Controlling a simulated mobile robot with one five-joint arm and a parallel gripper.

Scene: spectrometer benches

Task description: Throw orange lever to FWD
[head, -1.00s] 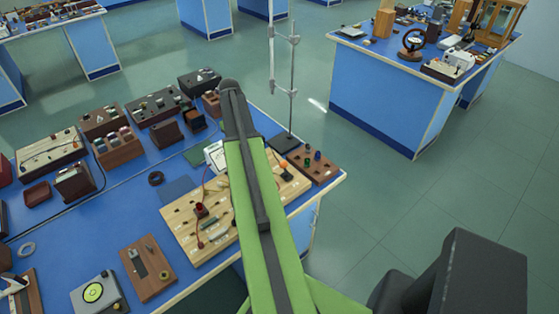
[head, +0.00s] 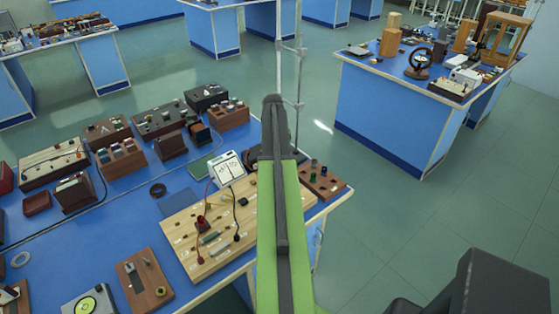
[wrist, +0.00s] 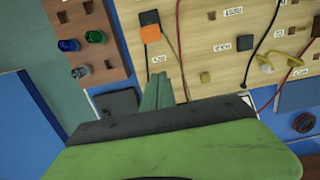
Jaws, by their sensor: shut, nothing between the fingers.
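The orange lever (wrist: 150,33) shows in the wrist view, on a dark mount on the pale wooden board (wrist: 205,50). A small white label lies beside it. In the head view my arm hides the lever, and the board (head: 190,258) shows to the left of the arm. My gripper (wrist: 158,80) is shut and empty, with its narrow fingers just below the lever in the wrist picture. I cannot tell whether they touch anything. The gripper itself is hidden behind my arm in the head view.
A brown block (wrist: 85,42) with blue and green knobs stands beside the board. Red and black leads (head: 237,215) cross the board. A white meter (head: 228,168) and a metal stand (head: 299,85) are behind it. Open floor lies to the right.

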